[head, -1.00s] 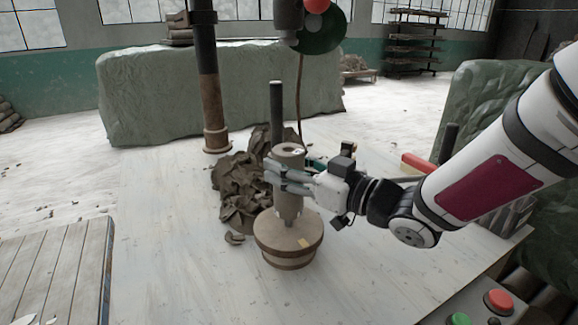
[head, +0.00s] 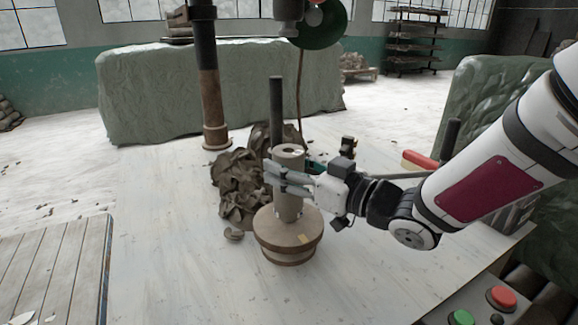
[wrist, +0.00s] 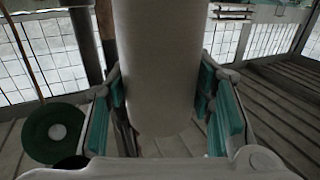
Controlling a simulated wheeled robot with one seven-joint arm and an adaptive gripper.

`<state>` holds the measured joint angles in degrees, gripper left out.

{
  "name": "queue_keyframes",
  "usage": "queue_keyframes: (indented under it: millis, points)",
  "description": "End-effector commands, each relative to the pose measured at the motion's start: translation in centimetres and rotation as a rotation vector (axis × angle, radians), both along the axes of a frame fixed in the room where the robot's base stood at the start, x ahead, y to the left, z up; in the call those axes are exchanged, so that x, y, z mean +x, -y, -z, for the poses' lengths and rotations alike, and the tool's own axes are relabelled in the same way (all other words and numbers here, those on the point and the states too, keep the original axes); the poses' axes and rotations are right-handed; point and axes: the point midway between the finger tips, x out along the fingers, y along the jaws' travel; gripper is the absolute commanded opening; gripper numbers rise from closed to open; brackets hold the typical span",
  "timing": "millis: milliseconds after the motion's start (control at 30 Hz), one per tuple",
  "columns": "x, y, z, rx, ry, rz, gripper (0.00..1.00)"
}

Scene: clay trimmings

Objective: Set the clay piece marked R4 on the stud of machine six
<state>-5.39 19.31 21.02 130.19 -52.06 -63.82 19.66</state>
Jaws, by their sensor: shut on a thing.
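A pale grey clay cylinder (head: 289,206) with a hole in its top stands upright over a round brown machine base (head: 288,243). No R4 mark is readable on it. My gripper (head: 284,178) reaches in from the right and is shut around the cylinder's middle. In the wrist view the cylinder (wrist: 157,70) sits between the teal finger pads. The cylinder's lower end appears to meet the top of the base. The stud is hidden, and I cannot tell how far the cylinder is down on it.
Crumpled brown cloth or clay (head: 240,190) lies behind and left of the base. A dark upright rod (head: 276,110) and a thick column (head: 211,100) stand behind. A button box (head: 490,308) is at front right.

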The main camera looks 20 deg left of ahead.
Motion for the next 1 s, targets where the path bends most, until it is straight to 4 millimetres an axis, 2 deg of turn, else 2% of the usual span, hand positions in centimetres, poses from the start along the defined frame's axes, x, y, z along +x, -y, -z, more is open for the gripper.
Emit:
queue_keyframes:
  millis: [967,1000]
  points:
    - [0.0,0.0,2.0,0.003,0.001,0.000,0.00]
    - [0.0,0.0,2.0,0.003,0.001,0.000,0.50]
